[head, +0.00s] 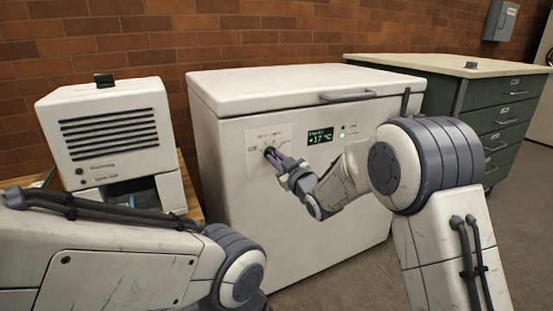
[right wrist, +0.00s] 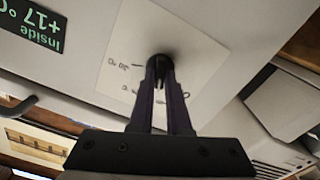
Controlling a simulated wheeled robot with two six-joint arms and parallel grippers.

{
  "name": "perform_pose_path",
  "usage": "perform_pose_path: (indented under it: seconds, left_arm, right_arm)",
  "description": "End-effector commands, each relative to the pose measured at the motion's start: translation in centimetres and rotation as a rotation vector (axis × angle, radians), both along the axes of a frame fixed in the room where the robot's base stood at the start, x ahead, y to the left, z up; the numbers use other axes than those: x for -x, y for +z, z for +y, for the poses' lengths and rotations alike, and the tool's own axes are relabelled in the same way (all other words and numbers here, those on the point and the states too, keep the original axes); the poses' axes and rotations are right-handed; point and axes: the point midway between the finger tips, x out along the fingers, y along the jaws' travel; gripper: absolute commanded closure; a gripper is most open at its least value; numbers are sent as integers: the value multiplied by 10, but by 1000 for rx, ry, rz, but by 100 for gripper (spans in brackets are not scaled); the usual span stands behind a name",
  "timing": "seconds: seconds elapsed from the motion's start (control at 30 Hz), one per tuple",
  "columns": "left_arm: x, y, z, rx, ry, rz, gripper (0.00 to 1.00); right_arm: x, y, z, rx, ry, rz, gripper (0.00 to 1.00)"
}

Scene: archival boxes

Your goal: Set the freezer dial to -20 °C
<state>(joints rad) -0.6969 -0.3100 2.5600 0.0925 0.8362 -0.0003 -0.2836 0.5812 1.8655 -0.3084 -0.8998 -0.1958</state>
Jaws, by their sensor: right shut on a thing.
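The white chest freezer (head: 300,215) stands against the brick wall with its lid (head: 300,85) shut. Its dark round dial (head: 267,151) sits on a pale scale plate (head: 256,135) on the front. My right gripper (head: 273,157) is at the dial. In the right wrist view its two fingers (right wrist: 160,75) are shut on the dial (right wrist: 160,60), which they partly hide. Small marks show on the scale plate (right wrist: 120,75), but I cannot tell the dial's setting. My left gripper is not in view.
A white box-shaped machine with a black grille (head: 107,130) stands left of the freezer. A green drawer cabinet (head: 505,120) with a pale top stands at the right. A grey box (head: 500,20) hangs on the wall. Grey floor (head: 340,280) shows in front.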

Motion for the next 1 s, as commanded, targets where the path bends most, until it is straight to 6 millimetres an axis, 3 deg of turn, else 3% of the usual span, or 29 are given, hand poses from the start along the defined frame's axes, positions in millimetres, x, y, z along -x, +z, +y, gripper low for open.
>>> perform_pose_path:
  seconds: [0.1,0.13,0.2,0.63,1.0]
  left_arm:
    - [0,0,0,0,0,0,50]
    - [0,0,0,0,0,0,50]
    - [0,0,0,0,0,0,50]
    - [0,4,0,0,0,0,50]
    - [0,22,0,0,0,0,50]
  right_arm:
    - [0,0,0,0,0,1,100]
    - [0,0,0,0,0,1,74]
    - [0,0,0,1,0,0,55]
    - [8,1,-5,1,0,0,55]
    - [66,2,-39,2,-2,3,55]
